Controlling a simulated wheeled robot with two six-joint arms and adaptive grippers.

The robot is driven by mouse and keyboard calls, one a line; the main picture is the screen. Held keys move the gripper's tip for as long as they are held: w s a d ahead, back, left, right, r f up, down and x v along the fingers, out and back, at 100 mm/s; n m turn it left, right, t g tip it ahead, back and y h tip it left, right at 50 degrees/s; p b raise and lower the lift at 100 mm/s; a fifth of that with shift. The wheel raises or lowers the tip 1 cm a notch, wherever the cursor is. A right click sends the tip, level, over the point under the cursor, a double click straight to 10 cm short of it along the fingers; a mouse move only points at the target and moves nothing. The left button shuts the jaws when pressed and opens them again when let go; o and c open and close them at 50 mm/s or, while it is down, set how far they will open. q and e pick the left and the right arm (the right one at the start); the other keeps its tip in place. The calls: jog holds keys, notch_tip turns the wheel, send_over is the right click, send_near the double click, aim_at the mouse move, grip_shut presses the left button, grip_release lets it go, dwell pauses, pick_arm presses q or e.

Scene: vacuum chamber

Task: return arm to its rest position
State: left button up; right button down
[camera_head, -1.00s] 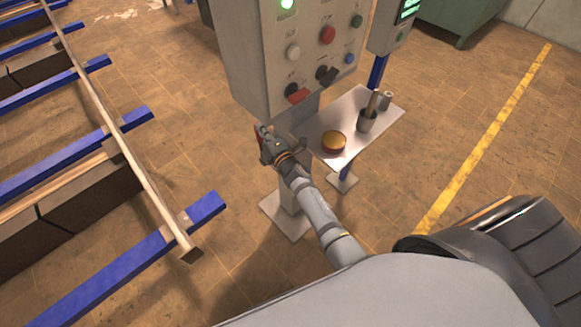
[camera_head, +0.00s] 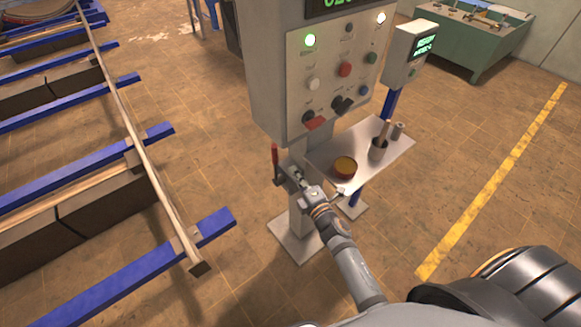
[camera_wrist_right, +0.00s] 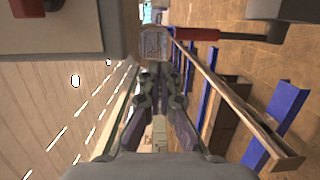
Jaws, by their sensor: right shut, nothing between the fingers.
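My right arm (camera_head: 350,268) reaches forward from the bottom of the head view. Its gripper (camera_head: 294,174) is at the column under the control panel, close to a red-handled lever (camera_head: 275,155); the head view does not show clearly whether they touch. In the right wrist view the gripper (camera_wrist_right: 158,78) is shut and empty. The lever's red handle (camera_wrist_right: 195,34) lies off to the upper right there, outside the fingers. My left gripper is not in view.
The control panel (camera_head: 325,62) stands above the gripper. A rack with blue beams (camera_head: 130,268) is at left. Floor between rack and column is clear.

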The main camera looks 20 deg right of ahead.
jog(key=s+d+f+m+g+h, duration=0.1)
jog(key=s+d+f+m+g, duration=0.2)
jog(key=f, duration=0.6)
jog(key=s+d+f+m+g+h, duration=0.1)
jog(key=s+f+m+g, duration=0.15)
jog(key=s+f, duration=0.5)
jog(key=s+d+f+m+g+h, duration=0.15)
jog(key=f+m, duration=0.25)
jog(key=f, duration=0.7)
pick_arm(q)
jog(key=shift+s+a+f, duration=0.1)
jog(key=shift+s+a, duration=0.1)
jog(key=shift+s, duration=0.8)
pick_arm(e)
jog(key=s+d+f+m+g, duration=0.1)
jog(key=s+f+m+g, duration=0.2)
jog(key=s, duration=0.7)
jog(key=s+d+f+m+g, duration=0.2)
jog(key=s+f+m+g, duration=0.1)
jog(key=s+f, duration=0.5)
jog(key=s+d+f+m+g, duration=0.1)
jog(key=s+f+m+g, duration=0.2)
jog(key=s, duration=1.1)
notch_tip(320, 180, down, 3)
jog(key=shift+d+f+m, duration=0.1)
jog(key=shift+d+m, duration=0.15)
jog(key=shift+m, duration=0.3)
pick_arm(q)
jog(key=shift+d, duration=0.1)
